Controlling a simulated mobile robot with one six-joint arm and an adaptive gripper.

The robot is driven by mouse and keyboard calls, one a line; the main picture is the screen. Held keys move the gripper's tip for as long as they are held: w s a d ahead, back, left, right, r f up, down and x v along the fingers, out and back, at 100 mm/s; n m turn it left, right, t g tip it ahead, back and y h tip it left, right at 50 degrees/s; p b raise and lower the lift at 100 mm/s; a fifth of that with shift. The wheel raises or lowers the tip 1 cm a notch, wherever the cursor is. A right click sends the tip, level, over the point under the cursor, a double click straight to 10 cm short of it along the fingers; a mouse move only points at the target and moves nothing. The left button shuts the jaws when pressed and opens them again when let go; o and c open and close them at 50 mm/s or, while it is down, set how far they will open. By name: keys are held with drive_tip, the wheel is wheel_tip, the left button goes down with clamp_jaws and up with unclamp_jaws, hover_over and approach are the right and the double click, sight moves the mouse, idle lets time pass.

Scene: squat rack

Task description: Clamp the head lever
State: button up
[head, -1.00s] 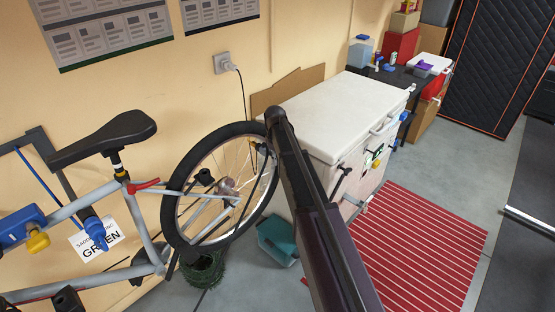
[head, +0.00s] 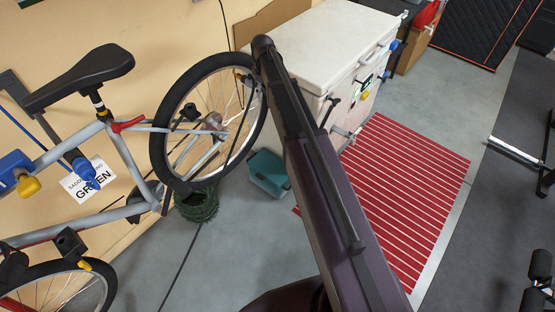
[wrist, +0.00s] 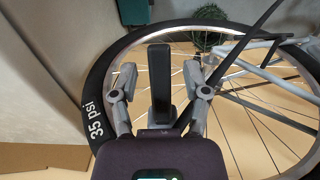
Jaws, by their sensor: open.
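A bicycle (head: 105,135) is held beside the wall. A blue clamp body with a yellow knob (head: 28,186) is at the far left, and another blue part (head: 82,170) is on its frame. A red lever (head: 128,125) sits below the saddle. I cannot tell which part is the head lever. My gripper (wrist: 160,72) is open in the wrist view, its fingers apart above the bicycle wheel (wrist: 92,105). A dark upright block (wrist: 159,70) shows between the fingers; I cannot tell what it is. In the head view my arm hides the gripper.
A teal bin (head: 268,172) and a green coil (head: 197,207) are near the wheel.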

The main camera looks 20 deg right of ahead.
drive_tip(key=shift+f+t+y+b, duration=0.5)
drive_tip(key=shift+t+y+b, duration=0.2)
drive_tip(key=shift+t, duration=0.3)
drive_tip(key=shift+w+a+f+t+y+b, duration=0.1)
drive_tip(key=shift+f+t+y+b, duration=0.05)
drive_tip(key=shift+t+y+b, duration=0.25)
drive_tip(key=shift+w+a+f+t+y+b, duration=0.1)
drive_tip(key=shift+t+y+b, duration=0.2)
drive_tip(key=shift+t, duration=0.2)
drive_tip(key=shift+r+p, duration=0.55)
drive_tip(key=p+v, duration=1.2)
drive_tip(key=v, duration=0.1)
drive_tip(key=s+a+f+m+g+b, duration=0.1)
drive_tip(key=s+f+m+b, duration=0.1)
drive_tip(key=s+f+b, duration=0.4)
drive_tip(key=s+a+f+m+g+h+b, duration=0.1)
drive_tip(key=s+f+b, duration=0.6)
drive_tip(key=f+b, duration=0.8)
drive_tip(key=s+a+f+m+g+h+b, duration=0.1)
drive_tip(key=s+f+m+b, duration=0.1)
drive_tip(key=s+f+b, duration=0.4)
drive_tip(key=shift+s+f+m+b, duration=0.3)
drive_tip(key=shift+s+f+b, duration=0.1)
drive_tip(key=shift+f+b, duration=2.05)
drive_tip(key=shift+f+p, duration=0.3)
drive_tip(key=shift+p, duration=0.05)
